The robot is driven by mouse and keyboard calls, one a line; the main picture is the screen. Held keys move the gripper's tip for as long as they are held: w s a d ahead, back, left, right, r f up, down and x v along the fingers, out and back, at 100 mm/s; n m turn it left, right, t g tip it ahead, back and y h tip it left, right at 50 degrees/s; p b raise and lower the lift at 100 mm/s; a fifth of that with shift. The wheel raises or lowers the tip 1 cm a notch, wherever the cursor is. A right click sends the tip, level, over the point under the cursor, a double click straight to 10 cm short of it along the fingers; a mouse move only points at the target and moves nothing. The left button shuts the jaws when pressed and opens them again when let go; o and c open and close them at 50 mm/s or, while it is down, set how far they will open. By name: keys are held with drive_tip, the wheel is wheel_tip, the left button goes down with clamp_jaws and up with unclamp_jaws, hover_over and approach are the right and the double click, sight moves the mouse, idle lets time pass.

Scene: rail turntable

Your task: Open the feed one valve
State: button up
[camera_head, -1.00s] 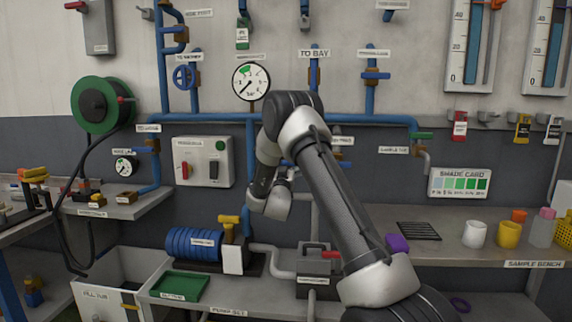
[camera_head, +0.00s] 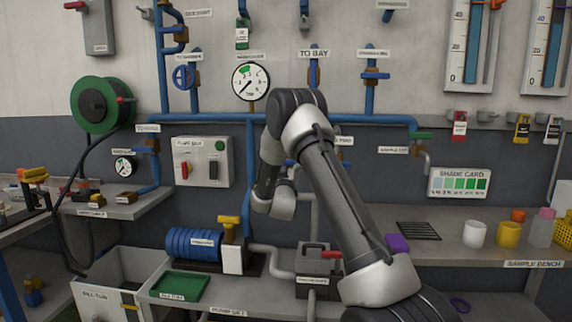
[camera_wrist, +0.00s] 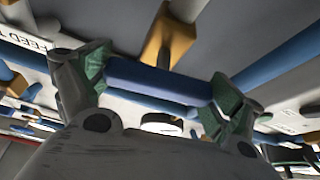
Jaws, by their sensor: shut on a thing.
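In the wrist view, a blue bar-shaped valve handle (camera_wrist: 158,79) lies between the green-padded fingers of my gripper (camera_wrist: 160,88). The gripper is shut on it, with one finger at each end. A brass valve body (camera_wrist: 170,38) sits just beyond the handle on the pipework. In the head view my arm hides the gripper and most of this valve.
Blue pipes (camera_head: 200,117) cross the wall around my arm, with a round gauge (camera_head: 251,82) to the left. Below stand a grey box (camera_head: 315,262) with a red handle and a blue ribbed motor (camera_head: 190,243). Cups stand on the sample bench (camera_head: 455,248) at right.

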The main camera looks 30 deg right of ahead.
drive_tip(key=n+y, duration=0.2)
drive_tip(key=n, duration=0.3)
drive_tip(key=n+y, duration=0.3)
drive_tip(key=n, duration=0.2)
drive_tip(key=shift+t, duration=0.3)
drive_tip(key=n+y, duration=0.1)
drive_tip(key=n, duration=0.2)
drive_tip(key=n+g+y, duration=0.1)
drive_tip(key=n, duration=0.3)
drive_tip(key=shift+a+f+g, duration=0.1)
drive_tip(key=shift+f+g, duration=0.05)
drive_tip(key=shift+g, duration=0.15)
drive_tip(key=o, duration=0.7)
drive_tip(key=r+v, duration=0.1)
drive_tip(key=v, duration=1)
drive_tip(key=shift+s+f, duration=0.45)
drive_tip(key=shift+f, duration=0.05)
